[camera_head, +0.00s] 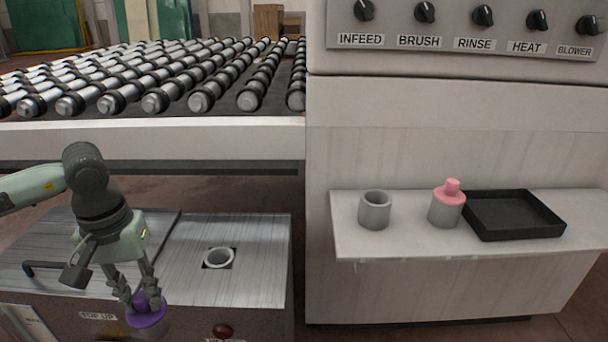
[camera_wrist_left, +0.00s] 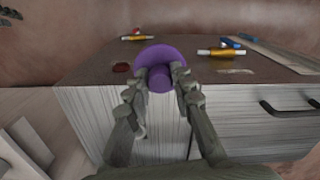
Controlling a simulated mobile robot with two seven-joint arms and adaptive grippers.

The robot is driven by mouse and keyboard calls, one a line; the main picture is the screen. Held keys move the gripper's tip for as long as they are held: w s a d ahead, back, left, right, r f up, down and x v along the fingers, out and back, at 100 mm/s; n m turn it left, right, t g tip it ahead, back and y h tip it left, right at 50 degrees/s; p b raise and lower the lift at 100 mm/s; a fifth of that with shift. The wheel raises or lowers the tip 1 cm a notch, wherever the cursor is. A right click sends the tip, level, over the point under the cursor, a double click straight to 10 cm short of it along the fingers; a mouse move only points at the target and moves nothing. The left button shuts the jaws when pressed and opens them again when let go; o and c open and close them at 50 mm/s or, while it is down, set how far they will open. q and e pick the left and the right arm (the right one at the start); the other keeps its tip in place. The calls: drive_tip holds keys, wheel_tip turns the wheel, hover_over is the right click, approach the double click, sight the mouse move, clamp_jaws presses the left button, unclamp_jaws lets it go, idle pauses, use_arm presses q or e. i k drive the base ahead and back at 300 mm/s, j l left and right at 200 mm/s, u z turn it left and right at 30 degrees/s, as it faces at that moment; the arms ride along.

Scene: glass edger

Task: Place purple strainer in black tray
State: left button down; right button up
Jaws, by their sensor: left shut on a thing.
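The purple strainer (camera_head: 147,318) is a round purple piece with a narrower grip on top. My left gripper (camera_head: 139,299) is shut on that grip and points down, with the strainer at the front of the metal cabinet. In the left wrist view the strainer (camera_wrist_left: 158,56) shows between the fingertips (camera_wrist_left: 157,83). I cannot tell whether it touches anything below. The black tray (camera_head: 514,214) lies empty on the pale shelf at the right, far from my left gripper. My right gripper is not in view.
On the shelf (camera_head: 347,238), a grey cup (camera_head: 374,211) and a grey bottle with a pink top (camera_head: 446,207) stand left of the tray. The cabinet top (camera_head: 255,265) has a round white-rimmed opening (camera_head: 219,258). A roller conveyor (camera_head: 150,143) stands behind.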

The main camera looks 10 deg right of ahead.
sight(504, 217)
drive_tip(key=z, duration=0.95)
drive_tip(key=l+z, duration=0.15)
drive_tip(key=z, duration=0.2)
drive_tip(key=l+z, duration=0.1)
drive_tip(key=z, duration=0.25)
drive_tip(key=i+z, duration=0.15)
drive_tip(key=z, duration=0.25)
